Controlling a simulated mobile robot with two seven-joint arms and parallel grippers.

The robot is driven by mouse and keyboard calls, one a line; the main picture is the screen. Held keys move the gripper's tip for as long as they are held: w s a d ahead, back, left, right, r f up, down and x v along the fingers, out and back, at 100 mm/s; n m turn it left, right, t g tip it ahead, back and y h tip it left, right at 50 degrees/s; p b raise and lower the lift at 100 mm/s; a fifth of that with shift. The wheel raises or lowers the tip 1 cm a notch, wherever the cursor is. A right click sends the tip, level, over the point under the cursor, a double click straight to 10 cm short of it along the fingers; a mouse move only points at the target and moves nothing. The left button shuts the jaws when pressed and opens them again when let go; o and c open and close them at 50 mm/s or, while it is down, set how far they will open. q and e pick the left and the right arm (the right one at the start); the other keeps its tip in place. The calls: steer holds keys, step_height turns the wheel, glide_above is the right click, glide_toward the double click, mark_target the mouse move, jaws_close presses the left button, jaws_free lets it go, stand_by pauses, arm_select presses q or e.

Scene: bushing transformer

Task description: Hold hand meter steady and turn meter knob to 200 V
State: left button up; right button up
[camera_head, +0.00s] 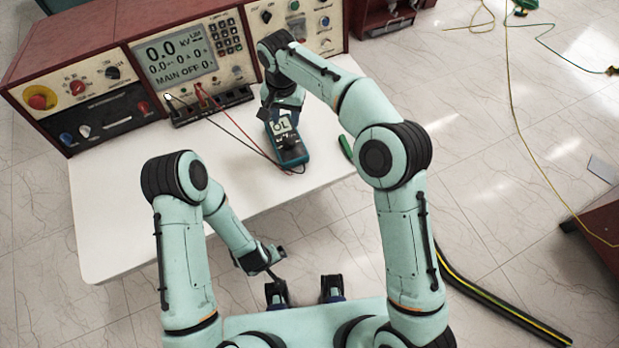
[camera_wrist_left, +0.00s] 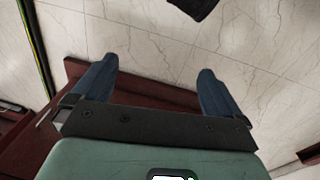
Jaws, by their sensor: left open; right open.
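The hand meter (camera_head: 287,143) is a dark blue handheld unit on the white table (camera_head: 130,220), its screen showing "OL". Its knob (camera_head: 288,143) is small and dark on the face; its setting is too small to read. Red and black leads run from the meter to the console. My right gripper (camera_head: 272,108) is at the meter's far end, partly hidden by its own arm; contact cannot be told. My left gripper (camera_head: 270,268) is off the table's front edge, away from the meter. In the left wrist view its two blue fingers (camera_wrist_left: 157,66) are apart with nothing between them.
The red console (camera_head: 180,65) with screen and knobs stands along the table's back. A green object (camera_head: 346,147) lies right of the meter. Cables (camera_head: 515,110) lie on the floor at right. The table's left part is clear.

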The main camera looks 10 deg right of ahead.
arm_select(q)
steer(key=w+d+r+t+y, duration=0.2)
steer(key=w+d+r+t, duration=0.25)
steer(key=w+d, duration=0.2)
steer(key=m+t+y, duration=0.2)
steer(key=t, duration=0.6)
glide_toward(296, 162)
steer(key=x, duration=1.2)
